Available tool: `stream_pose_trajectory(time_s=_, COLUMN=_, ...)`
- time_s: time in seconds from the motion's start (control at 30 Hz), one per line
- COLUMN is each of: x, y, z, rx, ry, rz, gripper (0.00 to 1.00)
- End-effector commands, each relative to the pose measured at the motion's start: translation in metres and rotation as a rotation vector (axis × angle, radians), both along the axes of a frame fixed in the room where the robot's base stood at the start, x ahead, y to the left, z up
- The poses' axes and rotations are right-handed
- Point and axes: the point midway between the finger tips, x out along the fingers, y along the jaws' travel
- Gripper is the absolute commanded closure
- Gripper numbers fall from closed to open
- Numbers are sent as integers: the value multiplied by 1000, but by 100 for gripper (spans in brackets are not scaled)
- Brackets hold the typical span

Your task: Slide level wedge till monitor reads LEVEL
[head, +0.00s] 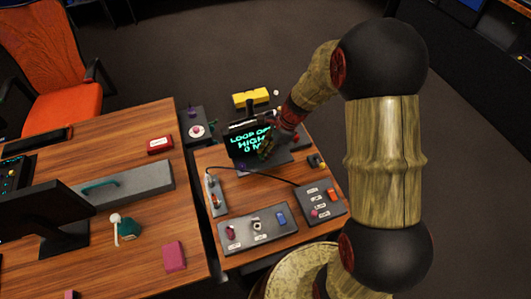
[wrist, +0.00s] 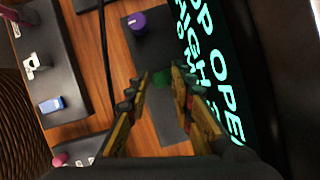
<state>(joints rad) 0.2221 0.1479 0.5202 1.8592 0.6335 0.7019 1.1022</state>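The monitor (head: 247,140) stands on the desk and shows cyan text starting "LOOP" and "HIGH", with a "0" line below. It is cut off at the right of the wrist view, where "OPE" and "IGH" can be read (wrist: 208,60). My gripper (head: 267,152) is in front of the monitor's lower right side. In the wrist view its two fingers (wrist: 161,76) are apart, over a dark panel (wrist: 155,50).
A purple knob (wrist: 137,22) sits on the dark panel. Grey control boxes (head: 258,232) (head: 320,203) stand on the desk front, with a cable behind them. A yellow block (head: 251,97) lies behind the monitor. Bare wood (head: 235,195) shows between the boxes.

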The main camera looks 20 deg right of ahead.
Motion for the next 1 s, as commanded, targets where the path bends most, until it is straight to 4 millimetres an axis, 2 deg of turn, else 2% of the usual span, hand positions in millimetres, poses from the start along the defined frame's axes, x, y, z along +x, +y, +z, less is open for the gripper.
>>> stream_pose_trajectory(time_s=0.4, x=0, y=0, z=0, rx=0, ry=0, rz=0, gripper=100)
stream_pose_trajectory(time_s=1.0, x=0, y=-2, z=1, rx=0, ry=0, rz=-1, gripper=100)
